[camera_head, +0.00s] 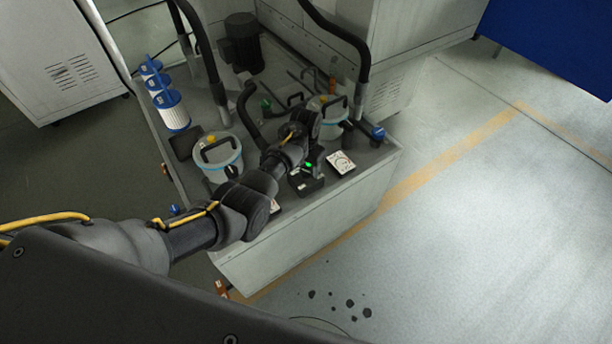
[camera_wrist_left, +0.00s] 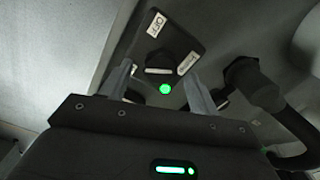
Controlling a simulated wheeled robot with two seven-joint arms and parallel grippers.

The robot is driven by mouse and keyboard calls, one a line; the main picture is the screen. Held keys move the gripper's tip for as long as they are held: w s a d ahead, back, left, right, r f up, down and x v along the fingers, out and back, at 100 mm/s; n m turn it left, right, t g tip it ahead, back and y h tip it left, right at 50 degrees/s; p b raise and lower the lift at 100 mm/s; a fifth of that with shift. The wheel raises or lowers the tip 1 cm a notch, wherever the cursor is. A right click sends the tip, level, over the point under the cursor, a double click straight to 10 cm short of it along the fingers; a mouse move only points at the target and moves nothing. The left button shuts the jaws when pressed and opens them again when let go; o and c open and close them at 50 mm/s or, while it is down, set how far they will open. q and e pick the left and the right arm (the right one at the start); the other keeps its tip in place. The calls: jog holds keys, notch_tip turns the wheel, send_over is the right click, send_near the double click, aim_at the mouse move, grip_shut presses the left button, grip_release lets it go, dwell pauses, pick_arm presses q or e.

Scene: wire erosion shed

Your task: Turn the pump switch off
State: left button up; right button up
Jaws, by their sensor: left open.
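The pump switch is a dark box (camera_head: 306,184) on the top of the grey tank unit, with a lit green lamp. In the left wrist view the dark switch plate (camera_wrist_left: 181,42) has an OFF label (camera_wrist_left: 157,24), a second label (camera_wrist_left: 187,63) that I cannot read, a black knob (camera_wrist_left: 158,60) and the lit green lamp (camera_wrist_left: 165,88). My left gripper (camera_wrist_left: 158,72) is open, its fingers on either side of the knob and apart from each other. I cannot tell whether they touch it. My left arm partly hides the switch in the head view. My right gripper does not show.
The tank unit (camera_head: 300,238) carries two lidded canisters, one to the left (camera_head: 218,160), black hoses and a white dial plate (camera_head: 341,163). White-and-blue filters (camera_head: 172,112) stand at its left. Open floor (camera_head: 470,240) lies to the right.

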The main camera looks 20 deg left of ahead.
pick_arm(q)
jog(key=shift+f+b, duration=0.35)
jog(key=shift+f, duration=0.35)
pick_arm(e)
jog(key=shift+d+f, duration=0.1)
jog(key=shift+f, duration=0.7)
pick_arm(q)
jog(key=shift+r, duration=0.1)
jog(key=c, duration=1)
jog(key=shift+o, duration=0.2)
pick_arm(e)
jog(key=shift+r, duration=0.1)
